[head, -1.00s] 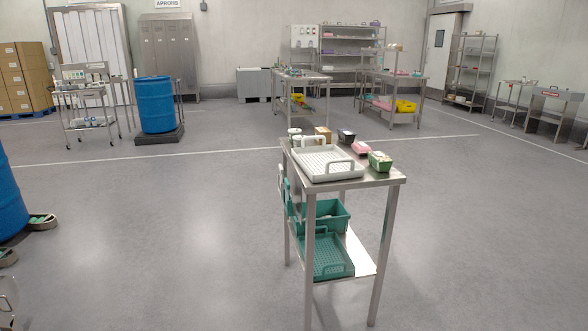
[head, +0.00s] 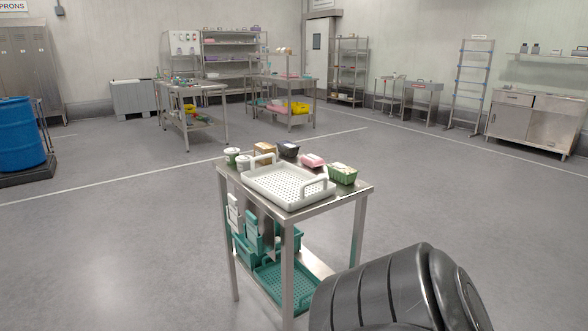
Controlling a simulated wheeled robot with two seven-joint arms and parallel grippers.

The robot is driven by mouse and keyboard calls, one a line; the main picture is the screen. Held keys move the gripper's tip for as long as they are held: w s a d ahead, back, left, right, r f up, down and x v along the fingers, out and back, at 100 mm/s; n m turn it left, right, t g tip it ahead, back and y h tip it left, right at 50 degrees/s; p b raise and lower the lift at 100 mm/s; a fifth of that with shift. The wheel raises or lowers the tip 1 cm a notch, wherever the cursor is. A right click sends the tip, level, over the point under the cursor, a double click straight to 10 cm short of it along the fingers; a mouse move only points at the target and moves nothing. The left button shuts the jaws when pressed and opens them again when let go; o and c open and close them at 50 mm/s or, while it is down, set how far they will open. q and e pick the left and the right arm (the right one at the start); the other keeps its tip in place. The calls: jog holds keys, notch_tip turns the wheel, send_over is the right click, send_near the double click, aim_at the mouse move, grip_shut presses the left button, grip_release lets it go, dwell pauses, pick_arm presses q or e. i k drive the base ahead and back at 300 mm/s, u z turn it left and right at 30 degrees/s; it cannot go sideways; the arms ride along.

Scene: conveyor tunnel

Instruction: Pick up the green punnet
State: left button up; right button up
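The green punnet (head: 342,174) stands on the right end of a small steel table (head: 312,212), with pale contents showing at its top. It sits just right of a white perforated tray (head: 288,186) with raised handles. Neither of my grippers shows in the head view. A dark rounded ribbed object fills the lower right and is close to the camera.
A pink punnet (head: 312,160), a black punnet (head: 288,149), a brown box (head: 264,151) and white-green tubs (head: 232,156) stand along the table's back. Teal crates (head: 284,284) are on its lower shelf. The floor (head: 110,240) left of the table is clear.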

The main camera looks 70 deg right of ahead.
aim_at(344, 174)
jog(key=z, duration=0.7)
jog(key=i, duration=1.4)
jog(key=z, duration=1.25)
